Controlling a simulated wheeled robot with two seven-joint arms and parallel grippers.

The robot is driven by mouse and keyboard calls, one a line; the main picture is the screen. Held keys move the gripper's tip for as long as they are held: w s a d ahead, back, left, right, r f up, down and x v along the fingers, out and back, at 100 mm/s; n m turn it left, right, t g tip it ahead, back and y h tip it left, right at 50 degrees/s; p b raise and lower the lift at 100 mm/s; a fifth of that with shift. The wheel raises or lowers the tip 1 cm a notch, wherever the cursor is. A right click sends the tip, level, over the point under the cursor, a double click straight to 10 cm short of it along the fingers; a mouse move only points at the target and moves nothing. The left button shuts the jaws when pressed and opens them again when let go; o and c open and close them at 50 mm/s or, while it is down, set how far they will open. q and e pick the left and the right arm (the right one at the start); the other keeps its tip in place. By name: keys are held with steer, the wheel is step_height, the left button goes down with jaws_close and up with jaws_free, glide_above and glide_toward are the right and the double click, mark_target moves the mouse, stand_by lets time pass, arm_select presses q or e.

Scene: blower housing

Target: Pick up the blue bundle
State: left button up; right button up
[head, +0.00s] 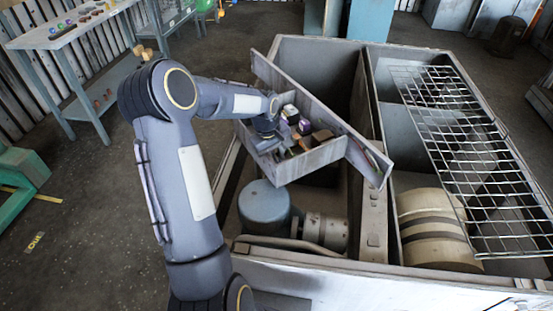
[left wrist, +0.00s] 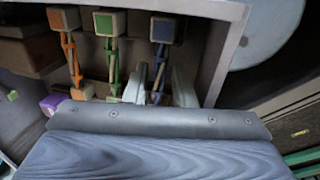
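The blue bundle (left wrist: 162,32) has a blue-faced square block on top and a thin crossed blue stem below it. It stands in the left wrist view at the right end of a row, near the tray's wall. My left gripper (left wrist: 161,88) is open, with one pale finger on each side of the blue stem. I cannot tell whether either finger touches it. In the head view my left gripper (head: 267,143) reaches down into the wooden tray (head: 318,160), where my arm hides the bundle. My right gripper is in neither view.
An orange bundle (left wrist: 63,20) and a green bundle (left wrist: 110,24) stand left of the blue one. A purple block (left wrist: 53,103) lies nearby. The tray sits on the large housing (head: 374,205), above a blue-grey cylinder (head: 264,205). A wire rack (head: 465,145) covers the right side.

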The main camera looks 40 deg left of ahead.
mark_target(276, 158)
arm_select(q)
jaws_close()
step_height(276, 158, up, 10)
steer(key=shift+b, duration=0.3)
